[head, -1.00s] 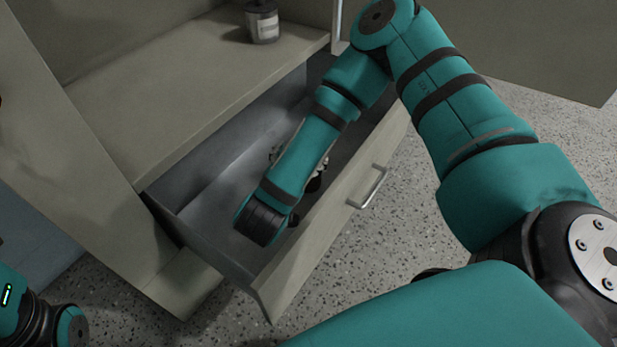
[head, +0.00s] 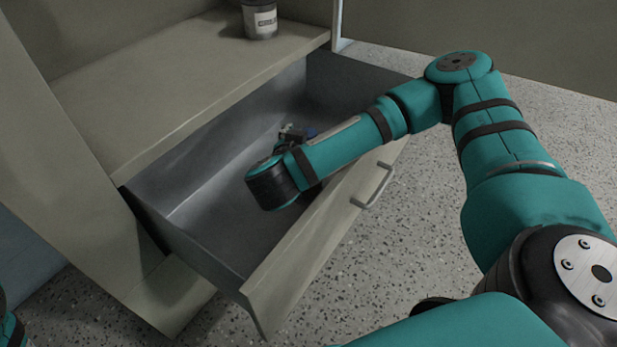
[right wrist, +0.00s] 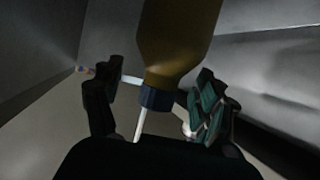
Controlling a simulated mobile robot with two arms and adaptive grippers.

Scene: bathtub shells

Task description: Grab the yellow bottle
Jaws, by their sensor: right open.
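The yellow bottle (right wrist: 182,40) shows dark yellow in the right wrist view, with a blue collar (right wrist: 155,98) and a thin white nozzle toward my wrist. My right gripper (right wrist: 152,84) is open, with one finger on each side of the bottle's neck. I cannot tell whether either finger touches it. In the head view my right gripper (head: 295,132) is partly hidden by my own arm inside the open drawer (head: 215,222). The bottle cannot be made out clearly there. My left gripper is out of view.
The drawer's front panel with its metal handle (head: 373,187) lies under my right forearm. A cabinet shelf (head: 185,80) sits above the drawer, bearing a grey labelled jar (head: 260,20). A thin white stick (right wrist: 130,79) lies behind the fingers. The speckled floor at right is clear.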

